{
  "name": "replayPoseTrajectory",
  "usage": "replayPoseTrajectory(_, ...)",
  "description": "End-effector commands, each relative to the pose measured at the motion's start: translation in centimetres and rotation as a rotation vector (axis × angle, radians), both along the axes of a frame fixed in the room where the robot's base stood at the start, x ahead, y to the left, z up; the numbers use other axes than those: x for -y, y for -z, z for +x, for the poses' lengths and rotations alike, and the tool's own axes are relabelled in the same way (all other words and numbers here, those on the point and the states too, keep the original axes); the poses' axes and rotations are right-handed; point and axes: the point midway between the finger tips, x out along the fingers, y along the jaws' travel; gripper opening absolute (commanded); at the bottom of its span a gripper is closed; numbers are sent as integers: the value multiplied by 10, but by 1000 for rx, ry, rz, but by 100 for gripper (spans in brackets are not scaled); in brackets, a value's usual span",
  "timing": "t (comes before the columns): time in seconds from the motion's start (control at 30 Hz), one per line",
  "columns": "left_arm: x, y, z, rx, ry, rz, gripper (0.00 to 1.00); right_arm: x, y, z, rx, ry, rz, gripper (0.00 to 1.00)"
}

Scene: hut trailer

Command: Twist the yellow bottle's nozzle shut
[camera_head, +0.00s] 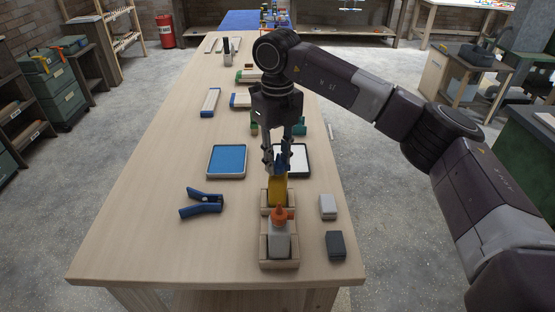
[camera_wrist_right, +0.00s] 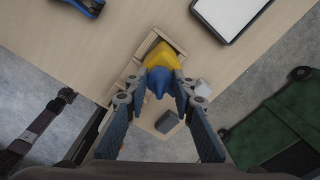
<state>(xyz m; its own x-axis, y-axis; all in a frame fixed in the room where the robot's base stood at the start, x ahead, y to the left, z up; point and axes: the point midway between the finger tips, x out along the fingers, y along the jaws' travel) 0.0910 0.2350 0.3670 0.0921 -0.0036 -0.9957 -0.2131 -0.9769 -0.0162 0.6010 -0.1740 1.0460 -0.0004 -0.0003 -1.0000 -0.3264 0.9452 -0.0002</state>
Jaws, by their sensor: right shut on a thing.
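The yellow bottle (camera_head: 277,187) stands upright in the far compartment of a wooden holder (camera_head: 264,251) on the table. Its blue nozzle (camera_head: 279,165) points up between my right gripper's fingers. In the right wrist view the yellow bottle (camera_wrist_right: 161,57) and blue nozzle (camera_wrist_right: 158,80) show between the two fingers. My right gripper (camera_head: 281,160) comes from above and is shut on the blue nozzle; the fingers partly hide it in the head view. Whether the nozzle is turned shut cannot be told. My left gripper is not in view.
A grey bottle with an orange nozzle (camera_head: 280,232) stands in the near compartment. A light grey block (camera_head: 327,206) and dark block (camera_head: 336,245) lie to its right. Blue pliers (camera_head: 202,203), a blue tray (camera_head: 227,161) and a white tray (camera_head: 301,160) lie nearby. The table's left front is clear.

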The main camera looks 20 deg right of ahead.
Motion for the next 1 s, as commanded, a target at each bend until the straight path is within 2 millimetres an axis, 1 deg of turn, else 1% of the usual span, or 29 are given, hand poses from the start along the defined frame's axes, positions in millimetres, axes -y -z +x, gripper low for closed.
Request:
replayPoseTrajectory(0.27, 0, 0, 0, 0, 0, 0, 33, -1, 0, 0, 0, -1, 1, 0)
replayPoseTrajectory(0.3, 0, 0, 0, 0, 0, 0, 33, -1, 0, 0, 0, -1, 1, 28)
replayPoseTrajectory(0.4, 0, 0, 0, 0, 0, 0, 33, 0, 0, 0, 0, -1, 1, 39)
replayPoseTrajectory(0.43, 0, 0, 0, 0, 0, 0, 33, 0, 0, 0, 0, -1, 1, 41)
replayPoseTrajectory(0.67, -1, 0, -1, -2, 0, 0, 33, 0, 0, 0, 0, -1, 1, 41)
replayPoseTrajectory(0.77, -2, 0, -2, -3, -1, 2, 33, 0, -4, 0, 1, -1, 1, 41)
replayPoseTrajectory(0.87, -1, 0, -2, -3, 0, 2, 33, -1, -15, 1, 3, -1, 1, 41)
replayPoseTrajectory(0.97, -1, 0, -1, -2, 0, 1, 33, -1, -34, 1, 3, -1, 2, 41)
replayPoseTrajectory(1.0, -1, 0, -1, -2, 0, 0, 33, -1, -43, 1, 4, 0, 0, 41)
